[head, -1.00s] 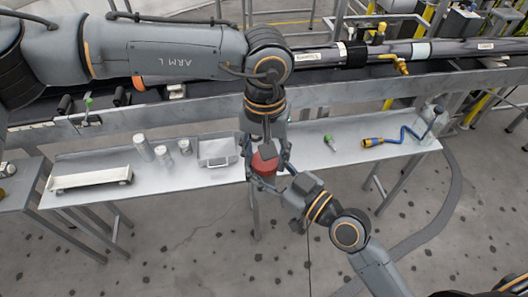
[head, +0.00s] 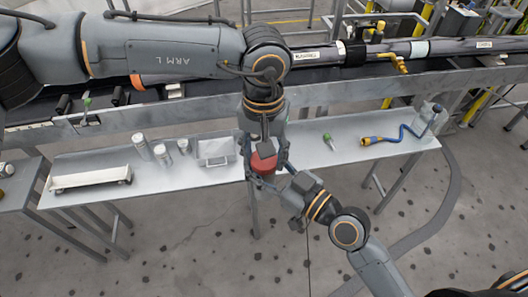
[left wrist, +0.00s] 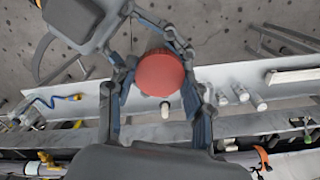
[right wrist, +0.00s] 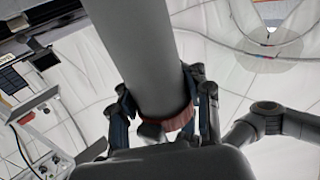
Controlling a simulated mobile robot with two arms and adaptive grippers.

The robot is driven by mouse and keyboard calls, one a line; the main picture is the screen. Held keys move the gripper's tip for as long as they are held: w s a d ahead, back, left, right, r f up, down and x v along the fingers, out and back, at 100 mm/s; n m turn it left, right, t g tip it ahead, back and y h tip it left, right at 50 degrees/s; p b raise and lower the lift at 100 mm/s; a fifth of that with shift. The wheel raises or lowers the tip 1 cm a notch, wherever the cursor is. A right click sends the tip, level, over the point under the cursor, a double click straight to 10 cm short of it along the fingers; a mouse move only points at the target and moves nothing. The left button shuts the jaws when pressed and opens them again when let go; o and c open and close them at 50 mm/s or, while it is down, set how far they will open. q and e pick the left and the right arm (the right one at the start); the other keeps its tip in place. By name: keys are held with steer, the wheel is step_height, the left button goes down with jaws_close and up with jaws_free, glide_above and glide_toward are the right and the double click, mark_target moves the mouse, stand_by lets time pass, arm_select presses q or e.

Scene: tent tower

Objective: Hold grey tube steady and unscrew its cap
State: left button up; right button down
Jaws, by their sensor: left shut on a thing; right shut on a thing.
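The red cap (head: 264,161) sits on the end of the grey tube, in front of the table; its round top faces the camera in the left wrist view (left wrist: 160,73). My left gripper (left wrist: 160,68) comes from above, with its fingers shut on the cap's sides. The grey tube (right wrist: 145,55) fills the upper middle of the right wrist view, with the cap's red rim at its lower end. My right gripper (right wrist: 162,95) reaches in from the side and is shut on the tube close below the cap. The tube is mostly hidden in the head view.
Floor in front is open.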

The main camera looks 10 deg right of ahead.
arm_select(q)
steer(key=shift+w+a, duration=0.35)
steer(key=shift+w, duration=0.15)
steer(key=o, duration=1.3)
steer(key=shift+s+d, duration=0.1)
steer(key=shift+s, duration=0.05)
steer(key=shift+r, duration=0.1)
